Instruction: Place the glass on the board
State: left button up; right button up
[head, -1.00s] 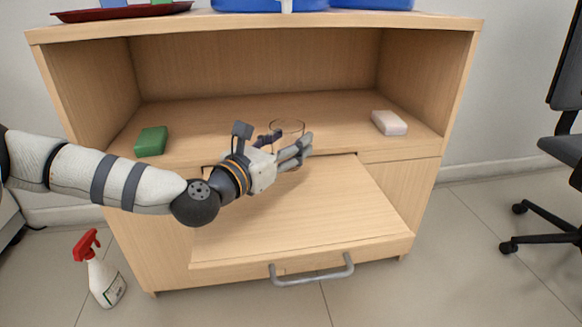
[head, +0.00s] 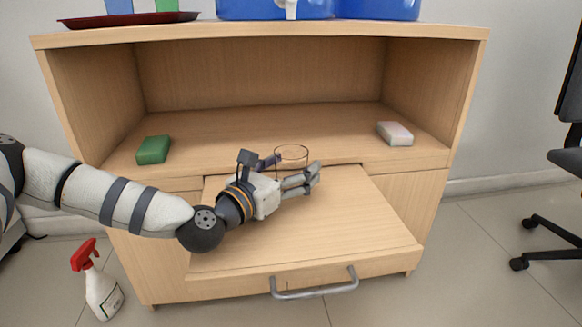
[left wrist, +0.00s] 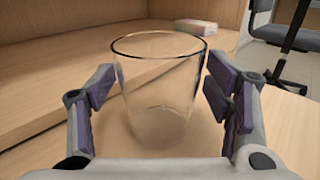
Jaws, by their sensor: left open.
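The clear glass (head: 291,159) is upright at the back part of the pull-out board (head: 345,215), just in front of the shelf edge. In the left wrist view the glass (left wrist: 161,95) is between the two fingers, with its base over the board surface. My left gripper (head: 291,173) reaches in from the left, low over the board. Its fingers are open on either side of the glass, with small gaps visible at the rim. The gripper hides the lower part of the glass in the head view. My right gripper is not in view.
A green sponge (head: 153,150) lies on the shelf at left and a pale block (head: 395,133) at right. The board has a metal handle (head: 314,287) in front; its right half is clear. A spray bottle (head: 97,284) stands on the floor; an office chair (head: 560,190) is at right.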

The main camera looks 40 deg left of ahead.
pick_arm(q)
jog(key=s, duration=0.4)
jog(key=s+p, duration=0.1)
jog(key=s, duration=0.3)
jog(key=s+d+p, duration=0.1)
jog(key=s, duration=0.3)
jog(key=shift+r, duration=0.1)
